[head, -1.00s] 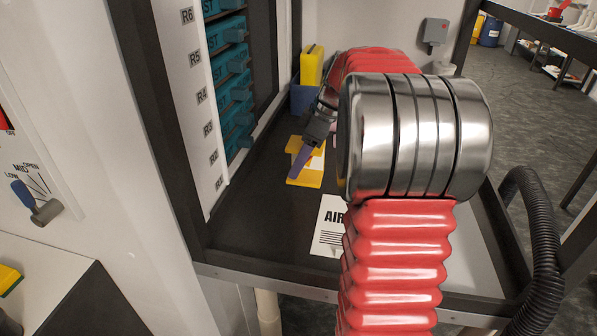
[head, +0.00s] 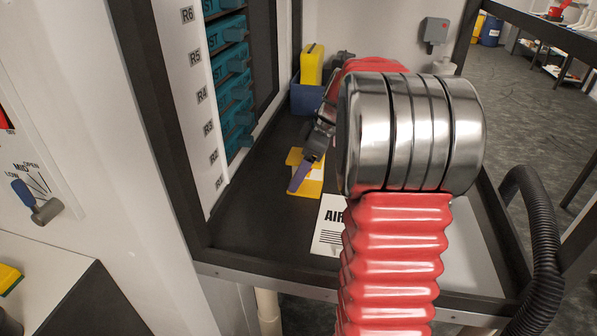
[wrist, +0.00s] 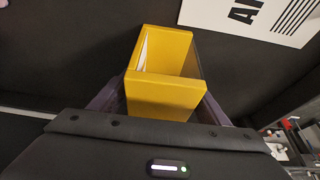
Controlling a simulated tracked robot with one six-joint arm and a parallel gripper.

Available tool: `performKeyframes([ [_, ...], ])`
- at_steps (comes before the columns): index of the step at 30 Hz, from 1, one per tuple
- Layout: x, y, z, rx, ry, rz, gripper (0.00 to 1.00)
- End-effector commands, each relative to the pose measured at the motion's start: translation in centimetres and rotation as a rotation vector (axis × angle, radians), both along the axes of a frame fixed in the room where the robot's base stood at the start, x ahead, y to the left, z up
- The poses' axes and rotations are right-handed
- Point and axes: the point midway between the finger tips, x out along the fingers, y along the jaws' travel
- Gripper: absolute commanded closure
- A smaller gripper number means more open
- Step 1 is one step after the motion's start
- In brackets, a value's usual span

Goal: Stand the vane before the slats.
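The vane (head: 311,187) looks to be the yellow piece with a white part at the left of the bench top. In the wrist view it is a yellow box-like frame (wrist: 163,94) with a white sheet inside. My gripper (head: 303,174) has purple fingers on both sides of it and appears shut on it. The fingertips are partly hidden behind the yellow panel. I cannot tell whether the vane touches the bench. The teal slats (head: 235,88) are stacked in the dark frame to the left, beside labels R1 to R6, and stand apart from the vane.
A blue bin (head: 305,98) holding a yellow item (head: 312,64) stands at the back. A white sheet marked "AIR" (head: 327,239) lies near the front edge. Dark bench top (head: 245,210) is clear between the slat frame and the vane. A black hose (head: 545,250) hangs at right.

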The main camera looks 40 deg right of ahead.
Motion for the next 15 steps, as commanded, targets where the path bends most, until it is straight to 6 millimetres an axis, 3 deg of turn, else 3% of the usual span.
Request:
performKeyframes([
  [10,0.0,0.0,0.2,0.000,0.000,0.001,0.27],
  [15,-0.3,-0.3,1.3,-0.002,-0.003,0.000,0.27],
])
